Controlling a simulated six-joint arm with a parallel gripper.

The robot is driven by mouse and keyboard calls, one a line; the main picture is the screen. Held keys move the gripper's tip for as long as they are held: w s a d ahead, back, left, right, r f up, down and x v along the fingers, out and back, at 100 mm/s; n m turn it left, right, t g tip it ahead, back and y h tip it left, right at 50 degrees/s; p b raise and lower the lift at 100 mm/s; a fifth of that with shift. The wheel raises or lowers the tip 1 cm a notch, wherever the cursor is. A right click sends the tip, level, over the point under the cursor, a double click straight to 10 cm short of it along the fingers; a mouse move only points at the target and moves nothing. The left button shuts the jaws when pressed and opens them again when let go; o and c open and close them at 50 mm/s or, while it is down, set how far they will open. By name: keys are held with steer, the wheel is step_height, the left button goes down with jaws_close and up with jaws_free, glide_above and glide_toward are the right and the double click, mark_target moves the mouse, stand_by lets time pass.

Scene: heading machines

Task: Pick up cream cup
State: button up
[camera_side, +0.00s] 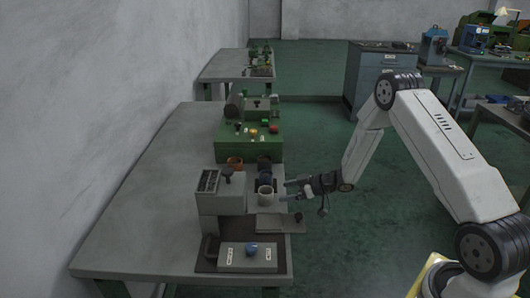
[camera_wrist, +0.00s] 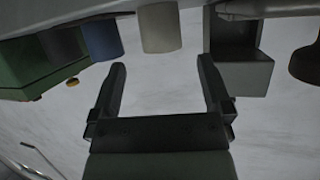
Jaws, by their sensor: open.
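The cream cup (camera_side: 265,196) stands upright by the grey machine at the table's right edge in the side view. In the wrist view the cream cup (camera_wrist: 160,28) appears upside down at the top, between and just beyond my fingertips. My gripper (camera_side: 286,190) reaches in from the right in the side view, level with the cup and close beside it. In the wrist view my gripper (camera_wrist: 160,64) has its two fingers wide apart with nothing between them. The cup is not held; a small gap to the fingertips shows.
A blue cup (camera_wrist: 103,40) is beside the cream cup; it also shows behind it in the side view (camera_side: 265,178). A brown cup (camera_side: 234,162) stands further back. The grey machine (camera_side: 221,200) and a green machine (camera_side: 247,142) flank the cups. The table's left side (camera_side: 150,190) is clear.

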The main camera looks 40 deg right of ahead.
mark_target(266, 196)
steer(key=shift+w, duration=0.1)
steer(key=shift+x, duration=1.2)
steer(key=shift+a+f, duration=0.1)
steer(key=shift+a, duration=0.05)
steer(key=shift+x, duration=2.5)
steer(key=shift+c, duration=0.2)
steer(key=c, duration=1.2)
